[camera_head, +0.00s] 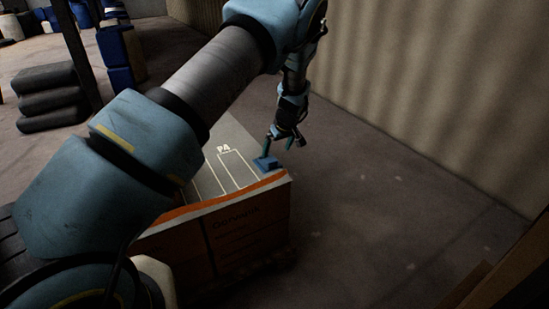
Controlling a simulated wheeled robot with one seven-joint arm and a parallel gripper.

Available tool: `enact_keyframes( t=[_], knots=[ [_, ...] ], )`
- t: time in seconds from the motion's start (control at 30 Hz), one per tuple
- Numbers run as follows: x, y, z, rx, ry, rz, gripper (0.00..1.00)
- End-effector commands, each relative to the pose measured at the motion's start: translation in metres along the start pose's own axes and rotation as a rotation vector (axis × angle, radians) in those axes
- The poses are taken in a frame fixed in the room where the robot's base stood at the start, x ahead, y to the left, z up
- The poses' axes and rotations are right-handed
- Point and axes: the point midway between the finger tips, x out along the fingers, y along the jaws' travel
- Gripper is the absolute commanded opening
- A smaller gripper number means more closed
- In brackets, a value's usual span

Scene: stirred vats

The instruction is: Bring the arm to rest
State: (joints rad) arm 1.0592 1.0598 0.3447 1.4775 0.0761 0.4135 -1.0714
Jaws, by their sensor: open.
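My arm reaches from the lower left across the picture to the top, then bends down. My gripper (279,145) is at its end, open, above the right front corner of a marked top surface (223,180). A small blue block with an upright part (267,162) stands on that surface, just below my gripper. I cannot tell from this view whether my fingers touch it. My arm hides the left part of the surface.
The surface lies on an orange-edged box (245,239) and bears white lines and a "P4" mark. A corrugated wall (440,90) runs along the right. Stacked dark sacks (50,97) and blue barrels (118,60) stand at the back left. The floor right of the box is clear.

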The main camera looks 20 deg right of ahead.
Motion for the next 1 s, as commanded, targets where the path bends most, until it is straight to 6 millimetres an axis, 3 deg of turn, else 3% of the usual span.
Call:
enact_keyframes(
  t=[0.13,0.4,0.53,0.67,0.8,1.0],
  knots=[
    [-0.022,0.001,0.0,0.0,0.0,0.002,1.0],
    [-0.033,-0.001,0.0,0.0,-0.001,-0.001,1.0],
    [-0.043,-0.017,-0.011,-0.009,-0.014,-0.006,1.0],
    [-0.073,-0.071,-0.04,-0.023,-0.059,-0.017,1.0],
    [-0.125,-0.157,-0.065,-0.02,-0.129,-0.018,1.0],
    [-0.209,-0.276,-0.064,0.018,-0.206,0.011,1.0]
  ],
)
